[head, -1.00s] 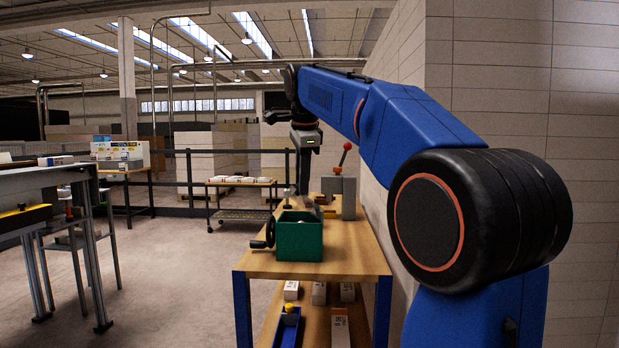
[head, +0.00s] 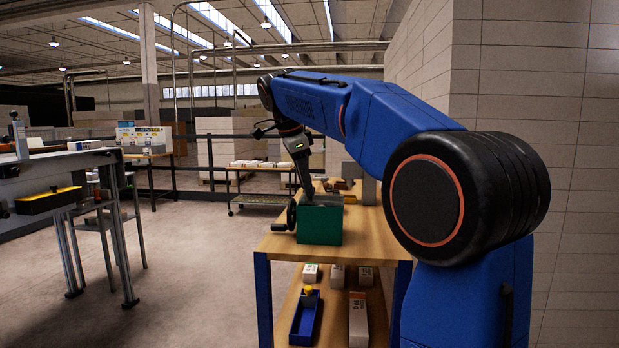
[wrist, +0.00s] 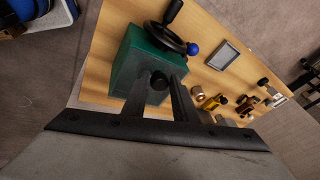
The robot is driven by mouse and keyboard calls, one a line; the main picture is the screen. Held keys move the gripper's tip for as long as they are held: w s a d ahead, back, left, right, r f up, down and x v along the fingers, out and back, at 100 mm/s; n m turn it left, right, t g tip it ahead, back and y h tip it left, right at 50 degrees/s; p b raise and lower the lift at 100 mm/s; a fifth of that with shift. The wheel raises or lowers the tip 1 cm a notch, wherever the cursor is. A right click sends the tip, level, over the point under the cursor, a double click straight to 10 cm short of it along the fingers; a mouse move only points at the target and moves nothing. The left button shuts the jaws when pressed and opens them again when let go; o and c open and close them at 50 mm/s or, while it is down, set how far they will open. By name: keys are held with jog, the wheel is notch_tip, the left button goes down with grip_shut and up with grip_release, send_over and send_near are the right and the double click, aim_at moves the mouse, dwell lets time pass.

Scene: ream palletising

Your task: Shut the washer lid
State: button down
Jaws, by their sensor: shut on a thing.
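The washer appears to be the green box (head: 320,222) on the wooden bench, with a black handwheel (head: 291,214) and crank on its left side. My gripper (head: 306,194) is tilted and comes down to the top of the box. In the wrist view its fingers (wrist: 162,86) close around a black round knob (wrist: 158,80) at the box. My fingers partly hide the box top, and I cannot tell how far the lid is down.
The wooden bench (head: 356,239) also holds a grey block (head: 369,188) behind my arm, a framed grey plate (wrist: 222,55) and small brass parts (wrist: 217,101). A blue tray (head: 305,318) and white boxes sit on the lower shelf.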

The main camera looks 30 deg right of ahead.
jog(key=shift+w+a+f, duration=0.25)
jog(key=shift+w+f, duration=0.1)
jog(key=shift+f, duration=0.05)
jog(key=c, duration=1.5)
grip_release()
jog(key=shift+w+f, duration=0.1)
jog(key=v, duration=1.7)
jog(key=shift+r, duration=0.4)
jog(key=shift+s+f, duration=0.1)
jog(key=shift+s, duration=0.15)
jog(key=s+f+n+t+y, duration=0.1)
jog(key=s+f+n, duration=0.6)
jog(key=f, duration=0.8)
jog(key=s+f+n+t+y, duration=0.1)
jog(key=s+f+n, duration=0.5)
jog(key=s+f, duration=0.8)
jog(key=s+a+f+n+y, duration=0.1)
jog(key=s+f+n, duration=0.6)
jog(key=f, duration=1.1)
jog(key=shift+s+n+t+y, duration=0.3)
jog(key=shift+s+t+y, duration=0.15)
jog(key=shift+s, duration=1.7)
